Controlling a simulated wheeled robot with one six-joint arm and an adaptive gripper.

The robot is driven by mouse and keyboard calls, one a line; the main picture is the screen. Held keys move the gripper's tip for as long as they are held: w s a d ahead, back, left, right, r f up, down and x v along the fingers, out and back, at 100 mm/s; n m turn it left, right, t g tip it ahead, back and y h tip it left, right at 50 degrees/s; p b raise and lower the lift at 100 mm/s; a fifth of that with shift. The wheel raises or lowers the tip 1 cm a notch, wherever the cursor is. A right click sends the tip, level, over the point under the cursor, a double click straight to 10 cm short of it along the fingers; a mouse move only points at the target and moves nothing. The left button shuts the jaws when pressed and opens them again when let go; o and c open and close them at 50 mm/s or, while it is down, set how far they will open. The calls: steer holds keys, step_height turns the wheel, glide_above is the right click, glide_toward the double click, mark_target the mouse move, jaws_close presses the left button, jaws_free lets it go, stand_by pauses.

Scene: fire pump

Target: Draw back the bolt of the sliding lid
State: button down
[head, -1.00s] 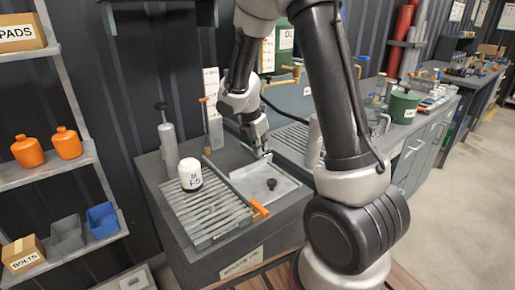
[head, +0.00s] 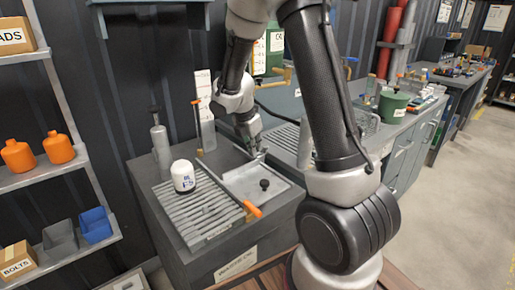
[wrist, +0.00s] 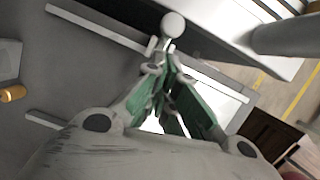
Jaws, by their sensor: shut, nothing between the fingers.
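The sliding lid (head: 245,184) is a flat pale grey plate with a small black knob (head: 264,184), lying in the top of a dark grey cabinet. My gripper (head: 257,152) points down at the far right corner of the lid. In the wrist view its green-padded fingers (wrist: 160,68) are closed together with nothing between them. A round pale knob (wrist: 173,25), which looks like the bolt's, is just beyond the fingertips. I cannot tell whether they touch. In the head view the bolt is too small and partly hidden by my gripper.
Left of the lid is a slatted grate (head: 200,208) with a white filter can (head: 183,176) on it and an orange handle (head: 252,209) at its near end. A grey pump-like cylinder (head: 160,146) and an orange-topped rod (head: 197,128) stand behind. A bench (head: 285,105) adjoins at right.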

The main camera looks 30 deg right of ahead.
steer(key=shift+s+a+r, duration=0.15)
steer(key=shift+a+r, duration=0.05)
steer(key=shift+a, duration=0.35)
steer(key=shift+s+a+r, duration=0.1)
steer(key=shift+a+r, duration=0.05)
steer(key=shift+a, duration=0.35)
steer(key=v, duration=1)
steer(key=s+d+r+m+t+y, duration=0.1)
steer(key=s+r+m, duration=0.3)
steer(key=s+m, duration=0.7)
steer(key=s+d+r+m+t+y, duration=0.1)
steer(key=s+r+m, duration=0.4)
steer(key=s+m, duration=0.5)
steer(key=s+t+y, duration=0.1)
steer(key=s, duration=0.4)
steer(key=shift+s+d+r+m, duration=0.2)
steer(key=shift+s+d+m, duration=0.1)
steer(key=shift+d+m, duration=0.1)
